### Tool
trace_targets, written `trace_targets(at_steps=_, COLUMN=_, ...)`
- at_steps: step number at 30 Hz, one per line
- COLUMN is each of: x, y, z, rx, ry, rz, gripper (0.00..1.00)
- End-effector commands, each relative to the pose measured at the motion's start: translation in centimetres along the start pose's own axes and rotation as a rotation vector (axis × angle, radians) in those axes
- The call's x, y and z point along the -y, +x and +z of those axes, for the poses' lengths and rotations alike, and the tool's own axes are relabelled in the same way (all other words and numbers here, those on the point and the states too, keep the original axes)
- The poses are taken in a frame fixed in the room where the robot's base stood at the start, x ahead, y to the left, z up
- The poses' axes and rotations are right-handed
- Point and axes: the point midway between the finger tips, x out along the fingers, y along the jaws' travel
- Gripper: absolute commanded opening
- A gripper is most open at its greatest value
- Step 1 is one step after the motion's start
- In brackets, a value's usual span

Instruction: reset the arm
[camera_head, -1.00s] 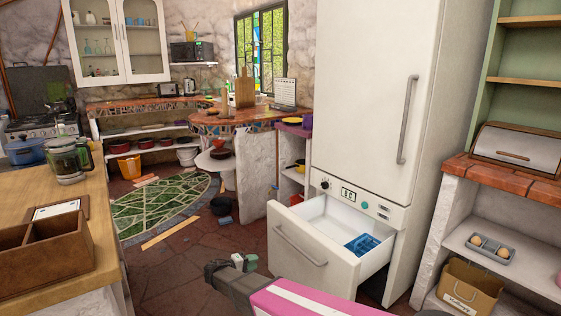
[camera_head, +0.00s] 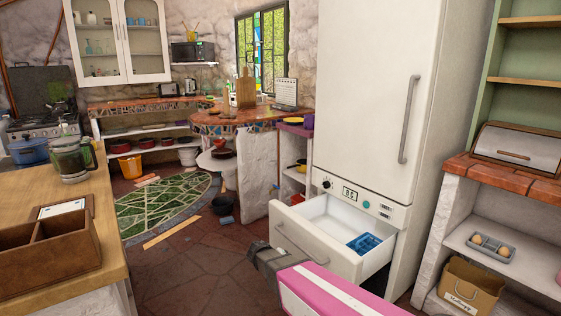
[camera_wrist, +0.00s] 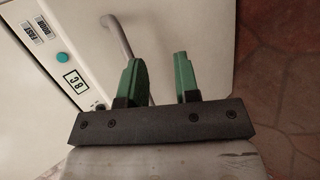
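My gripper (camera_wrist: 160,62) shows two green fingers with a gap between them in the wrist view. It is open, with nothing between the fingers. In the head view my pink and white arm reaches in from the bottom right, and my gripper (camera_head: 258,252) is at the lower left part of the drawer front (camera_head: 325,252); its fingers are mostly hidden there. The drawer handle (camera_wrist: 119,38) shows beyond the fingers in the wrist view. I cannot tell whether the gripper touches the drawer.
The fridge (camera_head: 362,90) has its bottom drawer pulled out, with a blue tray (camera_head: 363,243) inside. A wooden counter (camera_head: 88,222) stands at left and a brick-topped shelf unit (camera_head: 515,180) at right.

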Motion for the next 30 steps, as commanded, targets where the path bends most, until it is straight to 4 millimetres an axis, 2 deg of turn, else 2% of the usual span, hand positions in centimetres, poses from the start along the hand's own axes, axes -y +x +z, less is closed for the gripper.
trace_targets(at_steps=1, x=-1.3, y=1.1, z=1.9, rx=0.027, ry=0.019, rz=-0.064, gripper=0.29)
trace_targets(at_steps=9, x=-4.9, y=4.6, z=8.1, rx=0.109, ry=0.119, rz=-0.406, gripper=0.29)
trace_targets(at_steps=18, x=-8.2, y=5.7, z=13.8, rx=0.108, ry=0.282, rz=-0.750, gripper=0.29)
trace_targets(at_steps=24, x=-9.5, y=5.5, z=15.3, rx=0.083, ry=0.357, rz=-0.875, gripper=0.29)
trace_targets(at_steps=30, x=-9.8, y=5.5, z=15.5, rx=0.074, ry=0.375, rz=-0.903, gripper=0.29)
